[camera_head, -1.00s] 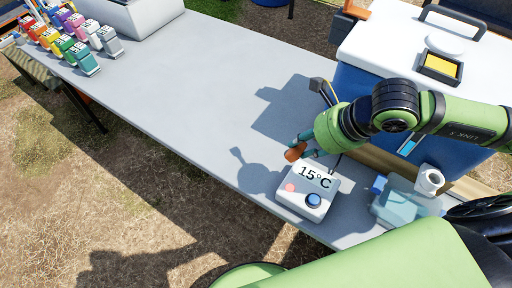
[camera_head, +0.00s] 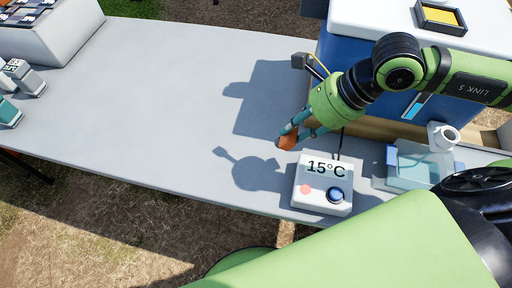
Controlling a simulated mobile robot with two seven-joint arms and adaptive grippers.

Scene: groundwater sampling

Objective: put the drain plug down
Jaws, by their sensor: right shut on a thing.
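An orange-brown piece, which I take to be the drain plug (camera_head: 287,142), shows at the tips of my right gripper (camera_head: 295,131). The gripper is shut on it and holds it above the grey table (camera_head: 180,100), just behind and left of the white box reading 15°C. The fingers and arm hide part of the plug. A shadow of the gripper falls on the table to the left. My left gripper is out of the picture.
The white 15°C box (camera_head: 311,200) sits near the table's front edge. A clear bluish container (camera_head: 420,172) and a white roll (camera_head: 442,137) are at the right. A blue cooler (camera_head: 350,50) stands behind. The table's middle is clear.

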